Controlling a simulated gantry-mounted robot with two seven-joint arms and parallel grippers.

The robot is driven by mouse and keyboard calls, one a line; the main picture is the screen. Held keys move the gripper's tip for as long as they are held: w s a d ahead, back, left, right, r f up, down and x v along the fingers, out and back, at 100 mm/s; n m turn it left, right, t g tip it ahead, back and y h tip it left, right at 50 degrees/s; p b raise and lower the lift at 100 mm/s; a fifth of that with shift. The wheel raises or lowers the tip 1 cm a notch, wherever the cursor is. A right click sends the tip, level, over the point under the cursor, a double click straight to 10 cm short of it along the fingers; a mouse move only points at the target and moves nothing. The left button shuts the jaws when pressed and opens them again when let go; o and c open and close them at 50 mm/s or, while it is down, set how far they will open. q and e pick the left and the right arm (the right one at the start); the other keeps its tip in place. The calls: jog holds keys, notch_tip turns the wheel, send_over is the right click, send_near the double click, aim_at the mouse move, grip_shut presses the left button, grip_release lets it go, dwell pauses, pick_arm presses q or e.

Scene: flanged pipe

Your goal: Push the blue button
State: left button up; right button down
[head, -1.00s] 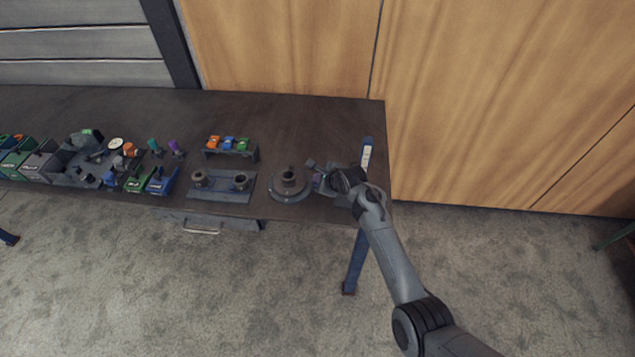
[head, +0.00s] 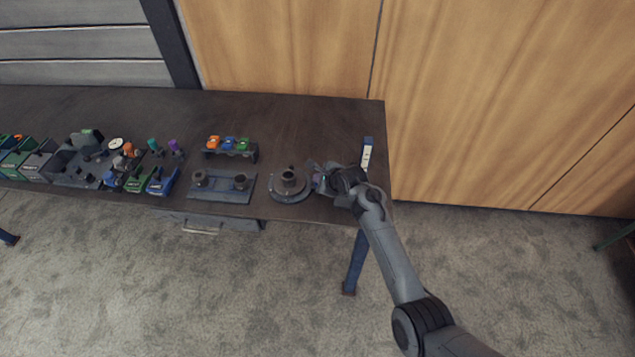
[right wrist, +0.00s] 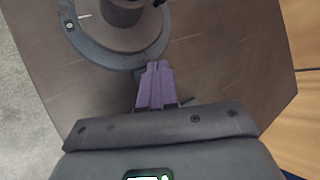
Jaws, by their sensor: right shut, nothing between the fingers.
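The blue button (head: 228,143) is the middle one of three coloured blocks on a small dark stand towards the back of the table, between an orange one (head: 213,142) and a green one (head: 243,144). It is not in the right wrist view. My right gripper (head: 317,180) is low over the right part of the table, well to the right of the button and nearer the front edge. In the right wrist view its purple fingers (right wrist: 155,84) are together with nothing between them. My left gripper is not in view.
A round flanged pipe piece (head: 289,183) stands just left of my right gripper; its flange (right wrist: 92,45) shows close ahead in the right wrist view. A dark plate with two round fittings (head: 221,188) lies in front of the button stand. Bins and small parts fill the table's left.

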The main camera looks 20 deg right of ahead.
jog(key=shift+f, duration=0.1)
dwell(0.4)
jog(key=shift+f, duration=0.4)
